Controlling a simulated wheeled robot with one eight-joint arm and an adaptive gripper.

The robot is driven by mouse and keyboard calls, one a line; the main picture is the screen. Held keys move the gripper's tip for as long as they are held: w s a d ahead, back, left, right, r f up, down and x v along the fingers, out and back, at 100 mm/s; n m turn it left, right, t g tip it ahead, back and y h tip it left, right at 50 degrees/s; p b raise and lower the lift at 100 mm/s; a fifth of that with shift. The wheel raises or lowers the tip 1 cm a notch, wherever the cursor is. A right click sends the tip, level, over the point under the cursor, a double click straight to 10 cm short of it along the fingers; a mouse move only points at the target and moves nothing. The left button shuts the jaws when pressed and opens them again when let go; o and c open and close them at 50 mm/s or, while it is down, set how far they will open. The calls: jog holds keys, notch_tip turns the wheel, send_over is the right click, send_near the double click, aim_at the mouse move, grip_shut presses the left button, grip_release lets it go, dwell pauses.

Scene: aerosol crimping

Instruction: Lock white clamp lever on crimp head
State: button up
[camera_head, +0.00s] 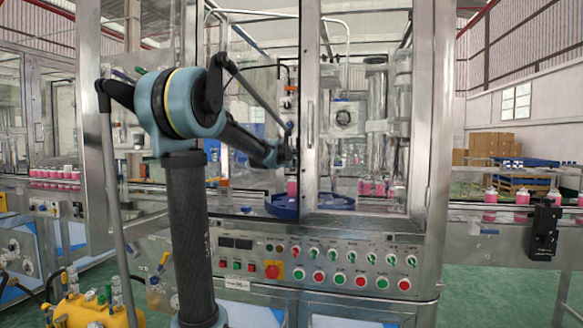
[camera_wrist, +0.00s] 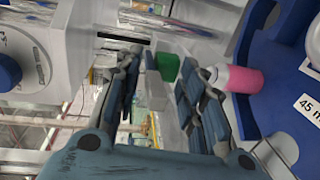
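My gripper (camera_wrist: 160,64) shows from close up in the wrist view, its two blue-grey fingers spread apart. A pale white-grey block (camera_wrist: 156,92), possibly the clamp lever, lies in the gap beside the right finger, with clear space toward the left finger. I cannot tell whether the right finger touches it. A green block (camera_wrist: 167,66) sits just beyond it. In the head view my gripper (camera_head: 287,153) is inside the machine's open door bay, small and dark. The lever and crimp head cannot be made out there.
A white housing with a round dial (camera_wrist: 18,62) is at left. The metal door frame (camera_head: 310,110) is close right of my gripper. The control panel (camera_head: 335,263) lies below.

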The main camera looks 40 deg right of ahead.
jog(key=f+v, duration=0.1)
jog(key=v, duration=0.5)
jog(key=shift+s+a, duration=0.2)
jog(key=shift+a, duration=0.05)
jog(key=shift+r, duration=0.1)
dwell(0.5)
